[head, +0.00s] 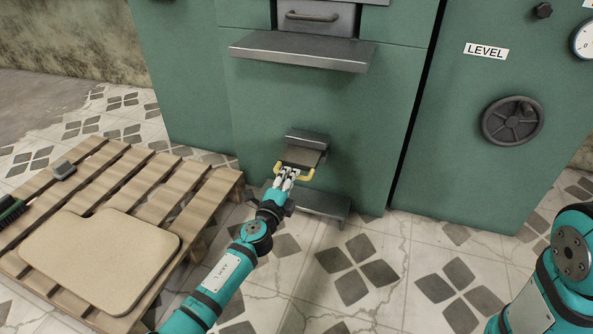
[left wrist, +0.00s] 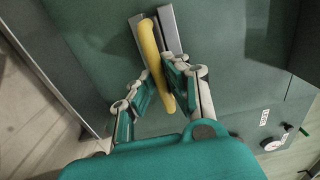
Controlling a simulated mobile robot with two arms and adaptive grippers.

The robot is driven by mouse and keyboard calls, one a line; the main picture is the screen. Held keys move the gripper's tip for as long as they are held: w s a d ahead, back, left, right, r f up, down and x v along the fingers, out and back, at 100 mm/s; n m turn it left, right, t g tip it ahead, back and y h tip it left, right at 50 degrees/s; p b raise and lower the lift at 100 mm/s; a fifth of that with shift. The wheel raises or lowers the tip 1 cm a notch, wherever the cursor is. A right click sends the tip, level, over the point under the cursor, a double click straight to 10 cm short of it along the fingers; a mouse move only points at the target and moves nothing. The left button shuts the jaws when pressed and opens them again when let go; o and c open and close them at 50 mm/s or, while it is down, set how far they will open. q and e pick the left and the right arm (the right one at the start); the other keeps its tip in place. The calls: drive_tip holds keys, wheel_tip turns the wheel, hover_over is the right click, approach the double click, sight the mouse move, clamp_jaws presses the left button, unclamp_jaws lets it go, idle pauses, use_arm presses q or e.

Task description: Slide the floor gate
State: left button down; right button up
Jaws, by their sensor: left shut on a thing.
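The floor gate (head: 302,156) is a small grey metal plate low on the green cabinet front, with a yellow bar handle (head: 308,174) on its near edge. My left gripper (head: 288,171) is shut on the yellow handle; its fingers cover the handle's middle. In the left wrist view the handle (left wrist: 149,45) runs lengthwise between the two fingers (left wrist: 163,88), in front of the grey metal gate (left wrist: 169,29). My right gripper is out of view; only part of my right arm shows at the right edge of the head view.
A grey ledge (head: 330,204) juts out below the gate, and a wider metal shelf (head: 300,50) is above. A wooden pallet (head: 205,192) with a curved beige board (head: 95,255) stands at left. A handwheel (head: 512,121) is on the right cabinet. Tiled floor in front is clear.

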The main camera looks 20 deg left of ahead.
sight(296, 166)
use_arm(q)
drive_tip(key=shift+w+d+f+b, duration=0.1)
drive_tip(key=shift+w+b, duration=0.7)
drive_tip(key=shift+w, duration=0.85)
drive_tip(key=shift+w+d+b, duration=0.1)
drive_tip(key=shift+w+b, duration=0.65)
drive_tip(key=shift+w, duration=0.9)
drive_tip(key=c, duration=1.3)
unclamp_jaws()
drive_tip(key=shift+a, duration=0.1)
drive_tip(key=shift+s+a+p, duration=0.1)
drive_tip(key=shift+s+p, duration=1.15)
drive_tip(key=shift+s, duration=2.25)
